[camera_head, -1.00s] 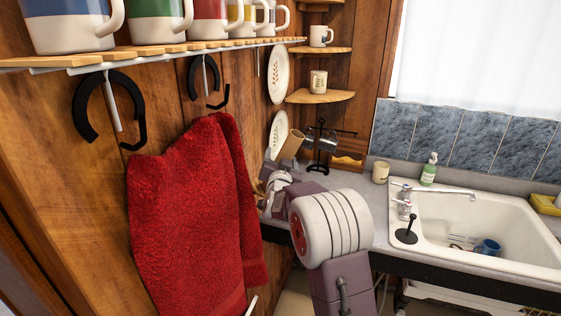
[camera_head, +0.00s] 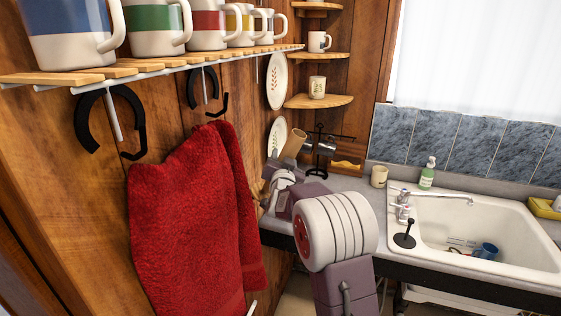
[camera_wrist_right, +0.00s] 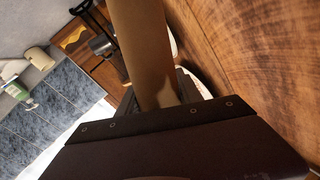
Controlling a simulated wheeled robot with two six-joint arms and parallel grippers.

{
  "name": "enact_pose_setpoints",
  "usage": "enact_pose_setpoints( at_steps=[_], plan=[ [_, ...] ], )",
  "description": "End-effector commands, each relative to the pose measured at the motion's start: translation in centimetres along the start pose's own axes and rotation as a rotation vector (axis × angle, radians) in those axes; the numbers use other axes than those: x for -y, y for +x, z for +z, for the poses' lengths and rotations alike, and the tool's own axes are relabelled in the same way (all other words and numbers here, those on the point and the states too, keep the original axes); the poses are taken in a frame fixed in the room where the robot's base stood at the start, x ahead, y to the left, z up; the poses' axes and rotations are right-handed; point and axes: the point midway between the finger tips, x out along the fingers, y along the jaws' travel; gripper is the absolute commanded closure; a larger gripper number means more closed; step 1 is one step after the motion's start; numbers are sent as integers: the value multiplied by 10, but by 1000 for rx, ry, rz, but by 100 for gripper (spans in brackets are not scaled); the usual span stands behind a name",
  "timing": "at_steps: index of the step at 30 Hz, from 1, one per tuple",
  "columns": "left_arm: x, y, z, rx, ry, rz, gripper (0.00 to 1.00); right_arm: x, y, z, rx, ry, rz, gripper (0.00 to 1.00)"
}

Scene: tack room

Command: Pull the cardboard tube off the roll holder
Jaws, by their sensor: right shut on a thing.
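The cardboard tube (camera_head: 293,144) is a plain brown cylinder, tilted, beside the wooden wall in the head view. In the right wrist view the tube (camera_wrist_right: 143,45) runs from the top edge down to the jaws. My right gripper (camera_head: 281,166) is shut on the tube near its lower end. In the right wrist view its dark body hides that end. The roll holder cannot be made out clearly; my arm covers that part of the wall. My left gripper is not in view.
A red towel (camera_head: 190,220) hangs on the wall left of my right arm. A black mug rack (camera_head: 319,155) stands on the counter behind the tube. A shelf of mugs (camera_head: 150,66) is above. The sink (camera_head: 525,225) and a soap bottle (camera_head: 427,174) are to the right.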

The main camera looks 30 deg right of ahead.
Motion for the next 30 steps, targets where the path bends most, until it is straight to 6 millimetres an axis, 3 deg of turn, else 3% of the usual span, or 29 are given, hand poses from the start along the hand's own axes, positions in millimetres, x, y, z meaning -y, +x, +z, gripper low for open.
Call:
enact_pose_setpoints(
  at_steps=[30],
  plan=[
    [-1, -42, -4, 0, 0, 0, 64, 2, -14, -102, -2, 0, -1, 95]
  ],
)
